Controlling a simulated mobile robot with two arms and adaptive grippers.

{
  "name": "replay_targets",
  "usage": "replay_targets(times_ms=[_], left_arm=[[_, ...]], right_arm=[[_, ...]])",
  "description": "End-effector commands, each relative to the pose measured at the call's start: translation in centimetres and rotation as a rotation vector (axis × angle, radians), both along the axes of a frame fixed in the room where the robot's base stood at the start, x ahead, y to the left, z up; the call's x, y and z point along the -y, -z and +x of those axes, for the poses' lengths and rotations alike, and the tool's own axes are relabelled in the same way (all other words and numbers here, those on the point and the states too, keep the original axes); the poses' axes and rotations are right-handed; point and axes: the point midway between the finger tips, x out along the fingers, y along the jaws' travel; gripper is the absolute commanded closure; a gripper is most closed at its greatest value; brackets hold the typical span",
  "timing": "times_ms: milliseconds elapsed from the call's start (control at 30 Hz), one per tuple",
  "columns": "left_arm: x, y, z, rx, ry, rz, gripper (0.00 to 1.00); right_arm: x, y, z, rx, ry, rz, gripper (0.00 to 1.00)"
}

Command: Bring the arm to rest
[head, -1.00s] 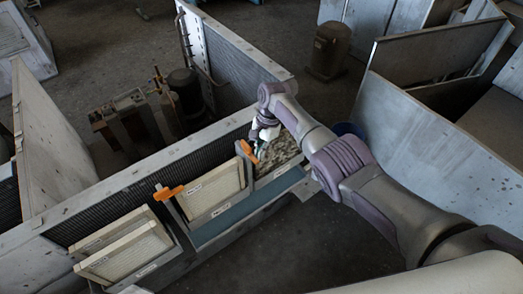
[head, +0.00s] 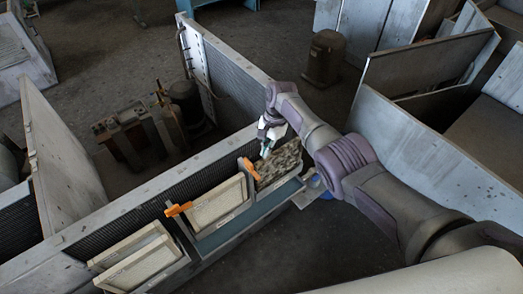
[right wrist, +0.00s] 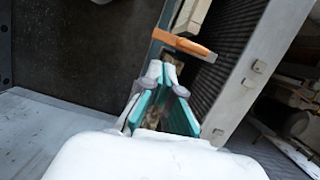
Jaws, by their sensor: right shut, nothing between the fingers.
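My right gripper (head: 265,153) is shut and empty, with teal finger pads. In the head view it hangs just above a dirty, speckled filter panel (head: 282,164) in the right bay of the housing rack. An orange clip (head: 252,171) stands at that bay's left edge, a little below the fingertips and apart from them in the head view. In the right wrist view the fingers (right wrist: 168,76) point toward an orange bar (right wrist: 183,45), probably the same clip. My left gripper is not in view.
A second orange clip (head: 178,209) sits between cream filters (head: 217,204) and (head: 140,263) to the left. A grey partition (head: 228,75) rises behind the rack. A brown tank (head: 325,57) stands behind.

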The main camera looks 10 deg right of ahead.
Motion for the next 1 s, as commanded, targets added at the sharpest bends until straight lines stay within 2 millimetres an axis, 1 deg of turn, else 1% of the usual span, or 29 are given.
replay_targets(times_ms=[33, 133, 667, 733, 767, 833, 867, 967, 1000], left_arm=[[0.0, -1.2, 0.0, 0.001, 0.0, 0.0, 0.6], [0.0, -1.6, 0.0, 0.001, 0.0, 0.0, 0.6], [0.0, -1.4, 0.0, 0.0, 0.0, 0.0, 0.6], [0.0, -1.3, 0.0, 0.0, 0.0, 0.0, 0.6], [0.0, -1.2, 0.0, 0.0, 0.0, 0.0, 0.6], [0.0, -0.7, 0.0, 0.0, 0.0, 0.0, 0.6], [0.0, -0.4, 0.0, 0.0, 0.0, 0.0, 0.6], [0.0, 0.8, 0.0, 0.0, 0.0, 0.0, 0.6], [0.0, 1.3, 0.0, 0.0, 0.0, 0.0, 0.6]], right_arm=[[0.3, -1.1, 0.0, -0.001, 0.002, -0.001, 1.0], [0.5, -1.5, 0.0, -0.001, 0.002, -0.001, 1.0], [0.6, -1.3, 0.0, -0.001, 0.001, -0.001, 1.0], [0.6, -0.9, -0.1, -0.001, -0.002, -0.001, 1.0], [0.7, -0.4, -0.3, -0.001, -0.007, -0.002, 1.0], [0.9, 1.8, -1.0, 0.005, -0.022, -0.004, 1.0], [1.1, 3.2, -1.5, 0.009, -0.034, -0.005, 1.0], [1.9, 9.1, -3.9, 0.034, -0.093, -0.014, 1.0], [2.3, 11.9, -5.1, 0.047, -0.124, -0.02, 1.0]])
